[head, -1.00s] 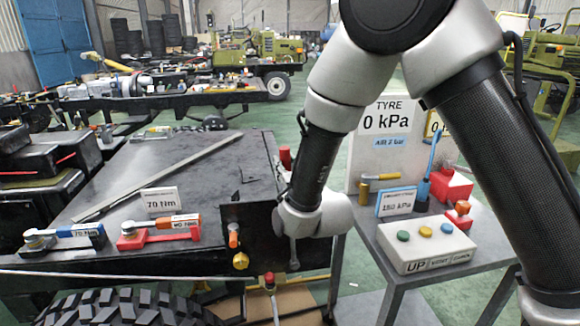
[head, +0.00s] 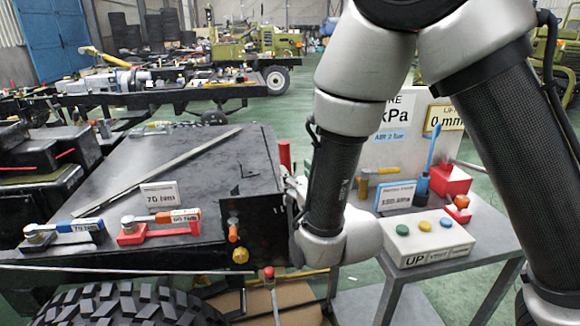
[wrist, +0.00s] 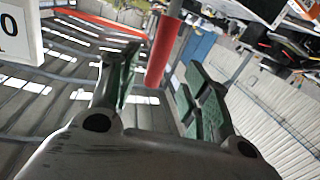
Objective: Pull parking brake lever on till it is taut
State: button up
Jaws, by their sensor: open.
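A red upright cylindrical grip (head: 284,155), which looks like the parking brake lever's handle, stands at the right end of the dark chassis deck, behind the black panel. In the wrist view the red grip (wrist: 162,48) shows in the gap between my gripper's fingers. My gripper (wrist: 162,64) is open, with one green-padded finger on each side of the grip in the picture. I cannot tell how deep the grip sits between them, and no contact shows. In the head view my wrist and forearm hide most of the gripper, just right of the grip.
Two torque wrenches (head: 64,232) (head: 160,226) and a 70 Nm sign (head: 160,196) are on the deck (head: 215,180). A red-topped valve (head: 269,272) and a tyre (head: 115,305) are in front. A bench (head: 480,255) with a button box (head: 428,240) stands close right.

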jog(key=v, duration=0.3)
